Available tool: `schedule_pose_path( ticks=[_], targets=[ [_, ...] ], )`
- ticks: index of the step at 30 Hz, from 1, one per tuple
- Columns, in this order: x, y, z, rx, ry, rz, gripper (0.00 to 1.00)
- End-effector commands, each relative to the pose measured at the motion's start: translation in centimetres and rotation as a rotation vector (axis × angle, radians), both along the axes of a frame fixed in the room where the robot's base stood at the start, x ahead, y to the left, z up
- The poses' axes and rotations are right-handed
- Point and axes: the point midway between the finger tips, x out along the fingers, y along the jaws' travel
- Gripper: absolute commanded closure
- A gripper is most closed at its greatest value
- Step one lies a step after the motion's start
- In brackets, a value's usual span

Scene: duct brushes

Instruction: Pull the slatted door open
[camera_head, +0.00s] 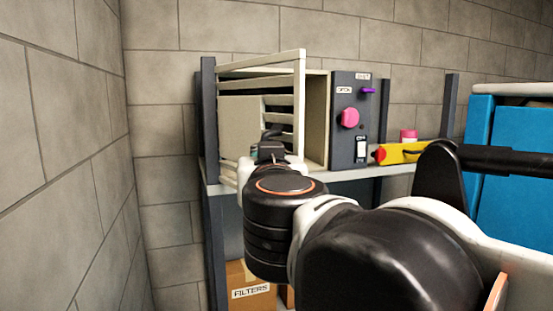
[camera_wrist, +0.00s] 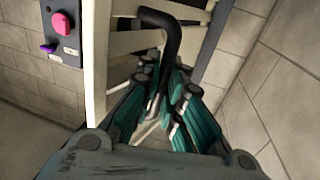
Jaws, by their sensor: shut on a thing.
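The slatted door (camera_head: 300,90) is a cream frame with horizontal slats on the left of a cream cabinet (camera_head: 318,115). It stands partly open, its right upright swung out from the cabinet, with a gap showing the inside wall. Its slats also show in the wrist view (camera_wrist: 128,42). The door's black curved handle (camera_wrist: 172,36) runs down between the teal-padded fingers of my gripper (camera_wrist: 170,108), which is shut on it. In the head view my gripper (camera_head: 268,148) is in front of the door's lower part; my wrist hides the lower right corner of the door.
A dark control panel (camera_head: 342,145) with a pink knob (camera_head: 349,117) and purple lever (camera_head: 368,90) adjoins the cabinet. A filters box (camera_head: 248,291) stands below. Block walls close in at left and behind; a blue unit (camera_head: 515,150) is at right.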

Motion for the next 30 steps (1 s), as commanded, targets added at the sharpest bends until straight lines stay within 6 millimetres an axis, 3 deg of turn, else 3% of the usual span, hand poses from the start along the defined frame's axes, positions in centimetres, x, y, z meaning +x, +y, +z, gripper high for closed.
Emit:
schedule_pose_path(
  ticks=[9,29,30],
  targets=[
    [-1.1,1.9,-0.3,0.0,0.001,-0.08,1.0],
    [-1.3,2.3,-0.3,0.002,0.003,-0.108,1.0],
    [-1.3,2.3,-0.3,0.002,0.003,-0.108,0.83]
  ],
)
